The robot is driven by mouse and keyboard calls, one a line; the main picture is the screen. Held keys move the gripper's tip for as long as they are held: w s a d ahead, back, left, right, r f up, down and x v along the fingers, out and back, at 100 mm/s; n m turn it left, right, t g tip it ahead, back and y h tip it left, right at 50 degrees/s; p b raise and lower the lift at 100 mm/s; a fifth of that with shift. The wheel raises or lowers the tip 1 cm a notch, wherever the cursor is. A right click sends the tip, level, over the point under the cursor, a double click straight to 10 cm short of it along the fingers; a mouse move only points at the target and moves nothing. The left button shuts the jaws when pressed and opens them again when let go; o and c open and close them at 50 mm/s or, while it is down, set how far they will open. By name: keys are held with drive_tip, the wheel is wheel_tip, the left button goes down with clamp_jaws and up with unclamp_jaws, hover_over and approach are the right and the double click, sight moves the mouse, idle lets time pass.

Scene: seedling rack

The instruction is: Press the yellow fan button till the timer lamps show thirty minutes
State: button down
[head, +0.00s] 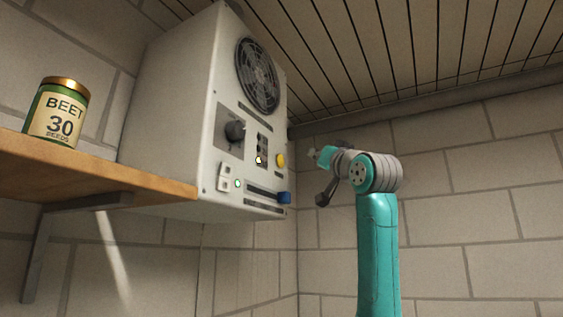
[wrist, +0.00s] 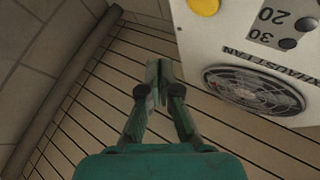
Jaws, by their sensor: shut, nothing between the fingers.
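The white fan box (head: 175,120) has a yellow button (head: 281,160) at the lower right of its front. The button also shows at the top of the wrist view (wrist: 203,5), partly cut off. Left of it in the head view is a dark lamp panel (head: 262,141); its lowest lamp (head: 258,160) glows pale yellow. In the wrist view the 20 lamp (wrist: 305,24) and the 30 lamp (wrist: 288,44) are dark. My gripper (head: 311,152) is shut and empty, right of the button and apart from it. Its fingertips (wrist: 158,72) meet in the wrist view.
A beet seed tin (head: 58,112) stands on a wooden shelf (head: 100,178) at left. A slatted ceiling (head: 430,40) is above.

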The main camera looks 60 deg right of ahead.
drive_tip(key=w, duration=0.6)
drive_tip(key=shift+w+a, duration=0.25)
drive_tip(key=shift+w, duration=0.1)
idle(1.2)
drive_tip(key=shift+w, duration=0.35)
drive_tip(key=shift+w+a, duration=0.1)
drive_tip(key=shift+w, duration=0.3)
idle(0.8)
drive_tip(key=shift+s, duration=0.85)
drive_tip(key=shift+s+d, duration=0.15)
drive_tip(key=shift+s, duration=1.1)
drive_tip(key=shift+s+d, duration=0.1)
drive_tip(key=shift+s, duration=1.15)
idle(0.4)
